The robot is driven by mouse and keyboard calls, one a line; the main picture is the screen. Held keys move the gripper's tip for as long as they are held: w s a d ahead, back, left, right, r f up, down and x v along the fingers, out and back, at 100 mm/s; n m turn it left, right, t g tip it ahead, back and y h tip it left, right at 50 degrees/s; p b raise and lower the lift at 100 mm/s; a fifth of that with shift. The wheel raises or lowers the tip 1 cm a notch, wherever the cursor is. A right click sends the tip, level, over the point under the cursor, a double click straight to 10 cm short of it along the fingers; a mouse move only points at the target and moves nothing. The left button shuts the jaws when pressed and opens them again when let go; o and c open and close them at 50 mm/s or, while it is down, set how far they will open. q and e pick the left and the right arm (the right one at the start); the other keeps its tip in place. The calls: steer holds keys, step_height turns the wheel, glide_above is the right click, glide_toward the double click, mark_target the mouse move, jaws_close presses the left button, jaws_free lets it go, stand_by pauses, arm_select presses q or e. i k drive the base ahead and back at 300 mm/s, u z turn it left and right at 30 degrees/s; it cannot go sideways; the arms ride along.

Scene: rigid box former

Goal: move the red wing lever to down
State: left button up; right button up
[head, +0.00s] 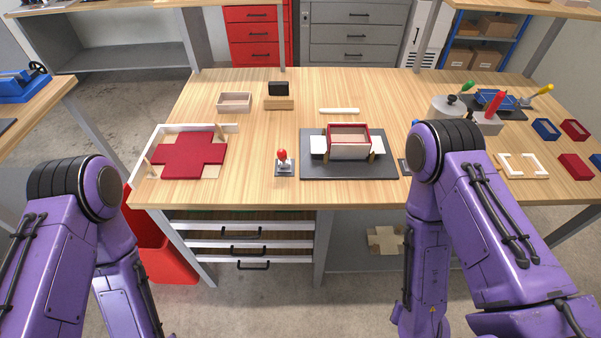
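A small lever with a red knob (282,155) stands upright on a small grey base plate (284,174) near the front edge of the table. Right of it is the box former on a dark plate (345,174), holding a red-lined box (349,151) with a white flap at each side. Which way the lever leans is too small to tell for sure. My two purple arms show at the lower left and lower right, but both grippers are out of view. Neither arm touches the lever.
A red cross-shaped sheet (190,155) lies in a white-edged tray (147,168) at left. A beige open box (235,102) and a wooden block (279,103) stand behind. Colored-handled tools, including a red handle (495,103), stand at right. The wood between is clear.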

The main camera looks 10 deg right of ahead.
mark_target(282, 155)
steer(key=z, duration=0.05)
steer(key=k, duration=0.1)
steer(key=u, duration=3.05)
steer(key=k, duration=1.7)
steer(key=z, duration=1.75)
